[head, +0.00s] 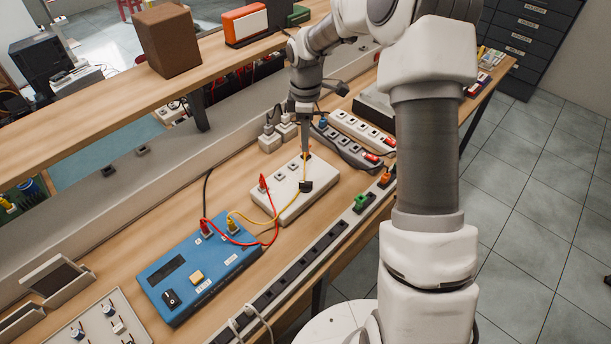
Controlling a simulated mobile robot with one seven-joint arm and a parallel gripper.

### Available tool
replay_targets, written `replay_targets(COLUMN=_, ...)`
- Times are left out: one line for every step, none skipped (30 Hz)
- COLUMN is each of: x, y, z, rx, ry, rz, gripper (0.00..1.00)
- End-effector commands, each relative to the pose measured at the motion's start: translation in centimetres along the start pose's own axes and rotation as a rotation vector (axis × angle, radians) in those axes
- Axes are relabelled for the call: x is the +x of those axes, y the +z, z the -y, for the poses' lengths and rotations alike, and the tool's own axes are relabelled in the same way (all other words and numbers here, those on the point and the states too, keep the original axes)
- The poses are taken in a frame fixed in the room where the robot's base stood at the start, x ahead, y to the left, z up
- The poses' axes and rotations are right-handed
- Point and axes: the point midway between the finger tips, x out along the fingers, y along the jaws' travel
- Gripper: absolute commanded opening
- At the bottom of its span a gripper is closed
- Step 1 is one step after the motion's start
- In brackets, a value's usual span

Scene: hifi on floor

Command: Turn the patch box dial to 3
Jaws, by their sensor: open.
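A blue box (200,262) lies on the workbench left of centre. It has a dark display, a yellowish button (196,277) and a black knob (172,299) near its front left corner. Its dial setting is too small to read. A red and a yellow cable run from it to a white box (288,202) behind and to the right. A black knob or plug (306,186) sits on the white box. I cannot tell for certain which box is the patch box. My gripper (305,150) points down over the white box's far end, its fingers seen edge-on, holding nothing visible.
Power strips (360,132) and white adapters (270,139) stand beyond the white box. A long black socket rail (300,268) runs along the bench's front edge. A white panel with knobs (100,326) is at the lower left. A raised shelf (130,95) runs along the back.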

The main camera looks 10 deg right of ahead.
Motion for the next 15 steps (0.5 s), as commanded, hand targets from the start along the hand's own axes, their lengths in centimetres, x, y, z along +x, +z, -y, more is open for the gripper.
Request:
replay_targets(x=0.6, y=0.0, z=0.1, rx=0.000, ry=-0.003, rz=0.001, gripper=0.47)
replay_targets(x=1.0, y=0.0, z=0.1, rx=0.000, ry=-0.004, rz=0.002, gripper=0.47)
replay_targets(x=1.7, y=0.0, z=0.1, rx=0.000, ry=-0.004, rz=0.002, gripper=0.47)
replay_targets(x=2.3, y=0.1, z=0.1, rx=0.000, ry=-0.005, rz=0.002, gripper=0.47)
replay_targets(x=2.8, y=0.1, z=0.2, rx=0.000, ry=-0.005, rz=0.003, gripper=0.47)
replay_targets(x=3.7, y=0.1, z=0.1, rx=0.000, ry=-0.005, rz=0.003, gripper=0.47)
replay_targets(x=4.3, y=0.1, z=0.1, rx=0.001, ry=-0.006, rz=0.003, gripper=0.47)
replay_targets(x=5.0, y=0.1, z=0.2, rx=0.001, ry=-0.005, rz=0.002, gripper=0.47)
replay_targets(x=5.9, y=0.0, z=0.2, rx=0.001, ry=-0.006, rz=0.002, gripper=0.47)
replay_targets(x=6.5, y=0.0, z=0.2, rx=0.001, ry=-0.005, rz=0.002, gripper=0.47)
replay_targets(x=7.2, y=0.0, z=0.2, rx=0.000, ry=-0.006, rz=0.003, gripper=0.47)
replay_targets(x=8.1, y=0.1, z=0.2, rx=0.000, ry=-0.004, rz=0.003, gripper=0.47)
replay_targets(x=8.8, y=0.1, z=0.2, rx=0.000, ry=-0.005, rz=0.003, gripper=0.47)
replay_targets(x=9.4, y=0.1, z=0.2, rx=0.001, ry=-0.004, rz=0.003, gripper=0.47)
replay_targets(x=10.3, y=0.1, z=0.2, rx=0.001, ry=-0.005, rz=0.003, gripper=0.47)
